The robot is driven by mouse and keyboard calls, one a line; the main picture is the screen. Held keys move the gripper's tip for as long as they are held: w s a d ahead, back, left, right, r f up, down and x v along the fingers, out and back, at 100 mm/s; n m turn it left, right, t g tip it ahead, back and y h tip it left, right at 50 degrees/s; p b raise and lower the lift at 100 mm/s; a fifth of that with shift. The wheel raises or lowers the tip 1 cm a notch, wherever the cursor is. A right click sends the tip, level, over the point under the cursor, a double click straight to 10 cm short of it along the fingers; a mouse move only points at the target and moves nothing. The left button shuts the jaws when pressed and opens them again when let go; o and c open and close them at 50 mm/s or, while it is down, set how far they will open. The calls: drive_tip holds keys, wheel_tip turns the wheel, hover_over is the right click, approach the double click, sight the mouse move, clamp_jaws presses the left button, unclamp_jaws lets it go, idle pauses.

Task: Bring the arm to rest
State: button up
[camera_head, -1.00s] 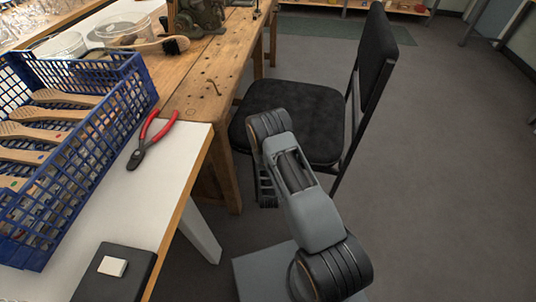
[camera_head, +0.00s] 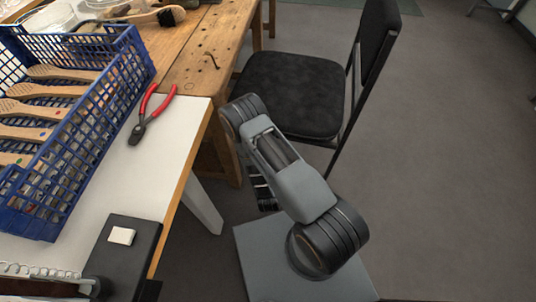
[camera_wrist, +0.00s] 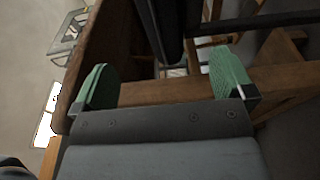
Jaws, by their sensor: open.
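My arm (camera_head: 295,185) is folded in front of the white table's right edge in the head view, its upper joint raised near the chair. My gripper (camera_wrist: 160,82) shows in the wrist view with its two green-padded fingers wide apart. Nothing is between the pads that I can make out. In the head view the gripper is mostly hidden behind my arm. The wrist view shows wooden beams and dark bars beyond the fingers; I cannot tell how close they are.
A black chair (camera_head: 290,95) stands behind my arm, beside a wooden workbench (camera_head: 190,70). The white table (camera_head: 165,165) holds a blue crate (camera_head: 85,130) of wooden brush handles, red-handled pliers (camera_head: 148,112) and a black box (camera_head: 118,260). Floor (camera_head: 440,180) at right is clear.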

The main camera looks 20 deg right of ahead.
idle(0.4)
drive_tip(key=s+f+m+g+y, duration=0.2)
drive_tip(key=s+f+m+g, duration=0.3)
drive_tip(key=f+g, duration=0.4)
drive_tip(key=s+a+r+m+g+y+p, duration=0.1)
drive_tip(key=a+r+m+g+p, duration=0.15)
drive_tip(key=r, duration=0.55)
drive_tip(key=s+a+r+m+g+y+p, duration=0.1)
drive_tip(key=r+m+g+y+p, duration=0.2)
drive_tip(key=r, duration=0.4)
drive_tip(key=s+a+r+m+g+p, duration=0.1)
drive_tip(key=a+r+m+g+p, duration=0.2)
drive_tip(key=r, duration=0.5)
drive_tip(key=s+d+r+t+p, duration=0.1)
drive_tip(key=r+p, duration=0.4)
drive_tip(key=r, duration=0.8)
drive_tip(key=s+d+r+t+p, duration=0.1)
drive_tip(key=d+r+p, duration=0.3)
drive_tip(key=r, duration=1)
drive_tip(key=s+d+r+m+t+p, duration=0.1)
drive_tip(key=s+d+r+t+p, duration=0.1)
drive_tip(key=r+p, duration=0.5)
wheel_tip(320, 180, up, 6)
drive_tip(key=shift+s+d+r+h, duration=0.15)
drive_tip(key=shift+r+h, duration=0.05)
drive_tip(key=shift+h, duration=0.2)
